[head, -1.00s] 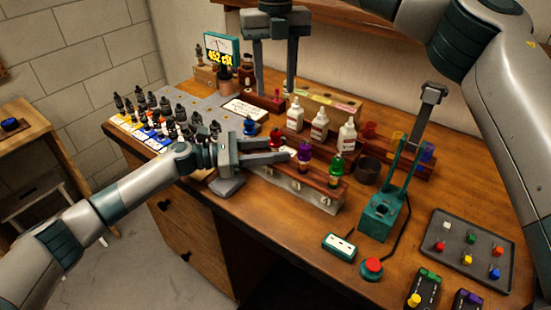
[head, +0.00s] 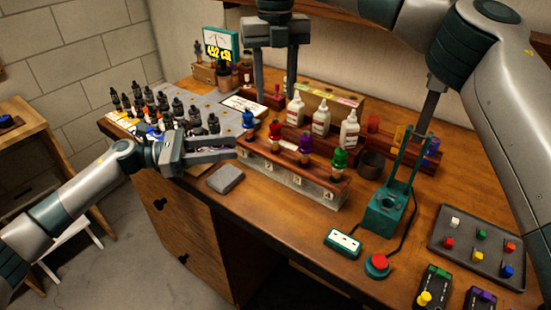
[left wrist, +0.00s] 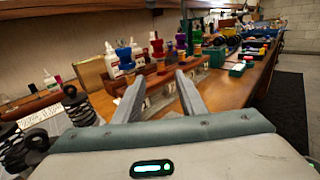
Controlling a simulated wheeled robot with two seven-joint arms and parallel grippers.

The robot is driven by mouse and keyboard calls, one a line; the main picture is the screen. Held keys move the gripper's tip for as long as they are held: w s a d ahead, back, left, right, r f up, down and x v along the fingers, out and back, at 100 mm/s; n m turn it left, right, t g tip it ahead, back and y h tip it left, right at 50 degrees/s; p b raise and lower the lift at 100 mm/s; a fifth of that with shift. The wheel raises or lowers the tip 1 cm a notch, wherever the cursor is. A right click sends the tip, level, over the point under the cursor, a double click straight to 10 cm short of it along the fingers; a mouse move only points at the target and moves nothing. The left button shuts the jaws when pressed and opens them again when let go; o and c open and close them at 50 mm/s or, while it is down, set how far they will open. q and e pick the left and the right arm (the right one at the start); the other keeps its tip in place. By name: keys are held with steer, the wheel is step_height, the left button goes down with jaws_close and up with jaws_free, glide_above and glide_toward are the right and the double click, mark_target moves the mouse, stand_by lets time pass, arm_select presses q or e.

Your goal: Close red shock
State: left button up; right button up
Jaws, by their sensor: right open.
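The red shock (head: 275,134) stands upright in the wooden-topped rack (head: 322,190), between the blue shock (head: 249,120) and the purple shock (head: 306,146). The green shock (head: 338,163) stands at the right end. My left gripper (head: 232,148) is open and empty, just left of the rack and apart from the red shock. In the left wrist view its fingers are spread, with the red shock (left wrist: 157,46) beyond them. My right gripper (head: 271,98) is open, pointing down behind the rack. Whether the red shock's cap is fully seated is too small to tell.
White bottles (head: 321,117) stand behind the rack. A teal press (head: 385,212), a red button (head: 376,263) and a tray of coloured pieces (head: 475,248) are to the right. Several black shocks (head: 178,108) stand at left. A grey pad (head: 225,179) lies in front.

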arm_select(q)
steer(key=shift+s+a+b, duration=0.2)
steer(key=shift+a+b, duration=0.05)
steer(key=shift+a, duration=0.9)
steer(key=shift+s+a+b, duration=0.15)
steer(key=shift+a+b, duration=0.1)
steer(key=shift+a, duration=0.9)
